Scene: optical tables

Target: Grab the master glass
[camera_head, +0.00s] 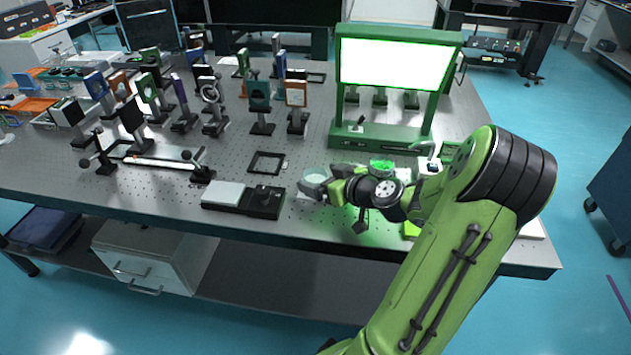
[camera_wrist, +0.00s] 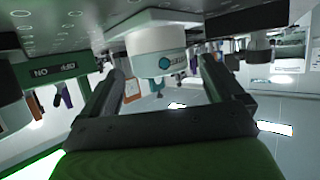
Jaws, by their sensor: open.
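A small round pale, glassy piece (camera_head: 315,176), which I take to be the master glass, is on the optical table (camera_head: 340,235) beside my gripper (camera_head: 314,189). In the wrist view, which is upside down, a white round body (camera_wrist: 158,42) with a teal mark stands on the table surface. It lies ahead of and between the two fingers of my open gripper (camera_wrist: 162,70). A gap shows at each side of it and I see no contact. I cannot tell how deep it sits between the fingers. My fingers partly hide it in the head view.
A black device with a white plate (camera_head: 244,198) lies left of my gripper. A black square frame (camera_head: 267,162) lies behind it. A green stand with a lit screen (camera_head: 394,63) is at the back right. Several optical mounts (camera_head: 262,105) crowd the left.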

